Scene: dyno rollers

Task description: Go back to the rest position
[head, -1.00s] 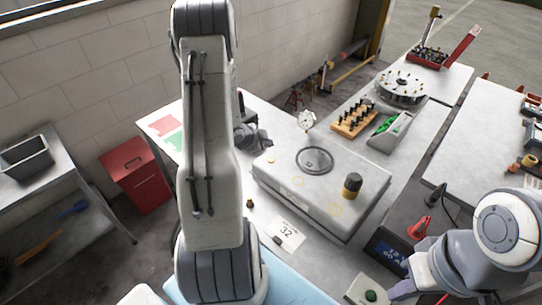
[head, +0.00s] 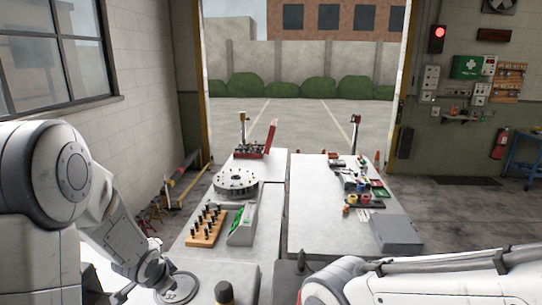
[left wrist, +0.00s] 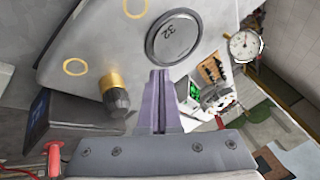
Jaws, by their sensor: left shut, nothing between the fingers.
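My left gripper (left wrist: 161,78) is shut with nothing between its purple fingers. In the left wrist view, its tips point toward a round metal disc marked 32 (left wrist: 175,38) on the grey box (left wrist: 105,35); I cannot tell the gap between them. In the head view, my left arm comes in from the left and its wrist is beside the disc (head: 177,289). My right arm (head: 420,287) lies across the lower right of the head view, and its gripper is out of view.
A black-and-gold knob (left wrist: 115,95) stands on the box, and a dial gauge (left wrist: 244,46) is nearby. Farther along the left bench are a wooden peg rack (head: 206,227), a green-and-grey holder (head: 241,226) and a round carousel (head: 236,181). The right bench holds a grey case (head: 397,234).

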